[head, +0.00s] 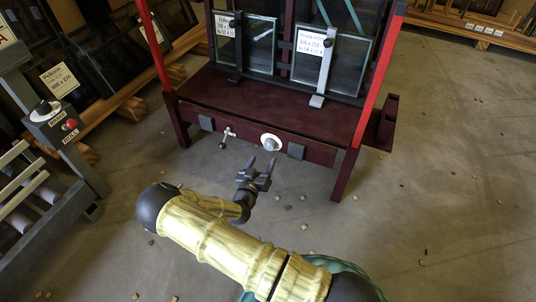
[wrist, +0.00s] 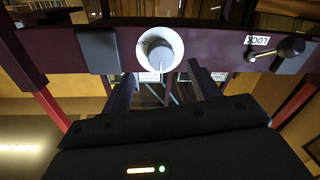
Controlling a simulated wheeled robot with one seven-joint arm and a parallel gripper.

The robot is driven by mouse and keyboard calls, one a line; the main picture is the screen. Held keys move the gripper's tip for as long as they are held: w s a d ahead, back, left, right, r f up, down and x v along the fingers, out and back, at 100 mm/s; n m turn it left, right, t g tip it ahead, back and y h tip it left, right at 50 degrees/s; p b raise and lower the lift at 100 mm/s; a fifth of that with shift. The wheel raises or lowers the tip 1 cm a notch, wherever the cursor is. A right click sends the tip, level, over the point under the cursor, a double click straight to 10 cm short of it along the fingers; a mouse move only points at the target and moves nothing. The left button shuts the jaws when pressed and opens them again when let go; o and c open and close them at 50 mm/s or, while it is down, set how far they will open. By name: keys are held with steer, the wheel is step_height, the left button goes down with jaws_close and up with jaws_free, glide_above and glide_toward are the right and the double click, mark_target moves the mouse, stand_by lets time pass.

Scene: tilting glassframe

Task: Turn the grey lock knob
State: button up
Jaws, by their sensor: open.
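A round grey knob (head: 271,144) sits on a white disc on the front rail of a dark red frame. In the wrist view the knob (wrist: 161,54) shows close up, with a thin mark on its rim. My gripper (head: 261,164) is open and empty, its fingers pointing at the rail just short of the knob. In the wrist view the open fingers (wrist: 163,72) stand to either side below the knob, seemingly not touching it. A lever with a black ball (wrist: 291,47) is beside a white LOCK label (wrist: 258,41).
The dark red frame (head: 262,105) has bright red uprights and holds glass panes (head: 262,45). Grey blocks (head: 296,151) are fixed to its front rail. A control post with a red button (head: 71,124) stands left. Small chips lie on the otherwise clear floor.

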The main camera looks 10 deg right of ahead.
mark_target(269, 148)
steer(key=b+x, duration=0.2)
steer(key=x, duration=0.3)
steer(key=shift+w+d+f+b, duration=0.15)
steer(key=shift+w+b, duration=0.15)
steer(key=shift+w+d, duration=0.25)
steer(key=shift+w, duration=0.2)
steer(key=shift+r, duration=0.2)
steer(key=shift+c, duration=0.2)
steer(key=c, duration=0.9)
